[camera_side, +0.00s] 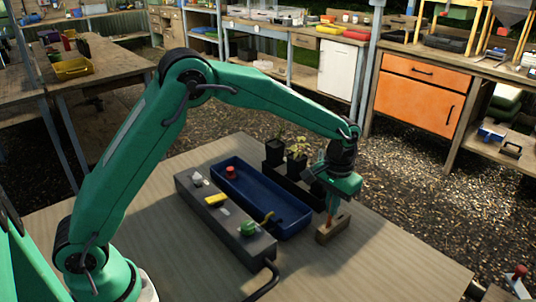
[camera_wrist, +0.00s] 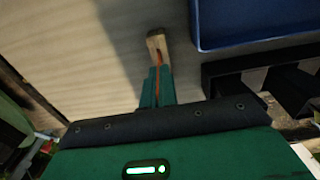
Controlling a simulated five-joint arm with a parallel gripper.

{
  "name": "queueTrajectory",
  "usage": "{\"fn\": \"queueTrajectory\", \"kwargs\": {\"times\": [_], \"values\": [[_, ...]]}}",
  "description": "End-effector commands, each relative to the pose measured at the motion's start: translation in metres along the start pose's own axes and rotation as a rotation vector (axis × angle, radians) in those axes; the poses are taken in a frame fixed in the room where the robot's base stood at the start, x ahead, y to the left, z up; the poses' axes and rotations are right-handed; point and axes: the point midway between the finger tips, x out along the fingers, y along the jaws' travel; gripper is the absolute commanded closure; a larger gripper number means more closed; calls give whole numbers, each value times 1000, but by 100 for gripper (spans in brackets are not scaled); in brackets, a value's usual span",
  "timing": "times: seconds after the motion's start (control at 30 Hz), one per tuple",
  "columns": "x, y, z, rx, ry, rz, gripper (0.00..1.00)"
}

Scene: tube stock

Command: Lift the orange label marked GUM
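A thin orange label (camera_side: 331,219) stands upright at a small wooden block (camera_side: 334,231) on the table, right of the blue tray. In the wrist view the label (camera_wrist: 158,62) is a narrow strip seen nearly edge-on, and its far end meets the wooden block (camera_wrist: 155,38). No lettering is readable. My gripper (camera_side: 332,206) points down from above the block. In the wrist view its two green fingers (camera_wrist: 157,86) are close together with the orange strip between them, with no clear gap. The fingers hide part of the label.
A blue tray (camera_side: 234,181) holds a red item (camera_side: 231,173). In front of it is a grey bar (camera_side: 192,192) with a yellow (camera_side: 215,200) and a green piece (camera_side: 248,228). A black holder with potted plants (camera_side: 297,156) stands behind my gripper. The table's right side (camera_side: 395,255) is clear.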

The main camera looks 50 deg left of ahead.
Motion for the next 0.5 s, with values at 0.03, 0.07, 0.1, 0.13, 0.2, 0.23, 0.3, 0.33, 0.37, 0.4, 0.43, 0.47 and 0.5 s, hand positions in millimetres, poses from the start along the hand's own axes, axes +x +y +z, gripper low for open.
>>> {"fn": "queueTrajectory", "kwargs": {"times": [0.03, 0.07, 0.1, 0.13, 0.2, 0.23, 0.3, 0.33, 0.37, 0.4, 0.43, 0.47, 0.5], "values": [[-9, 0, 0, 0, 2, 1, 100], [-14, 0, -1, 0, 4, 1, 100], [-19, 3, 2, 2, 2, 1, 100], [-21, 7, 7, 3, 1, 0, 100], [-28, 16, 16, 4, 2, 1, 100], [-31, 19, 20, 4, 1, 0, 100], [-39, 28, 29, 4, 2, 1, 100], [-42, 32, 33, 5, 2, 1, 100], [-45, 35, 37, 4, 2, 1, 100], [-49, 40, 42, 4, 1, 1, 100], [-52, 44, 46, 4, 1, 1, 100], [-56, 47, 50, 4, 2, 1, 100], [-59, 51, 55, 4, 1, 1, 100]]}}
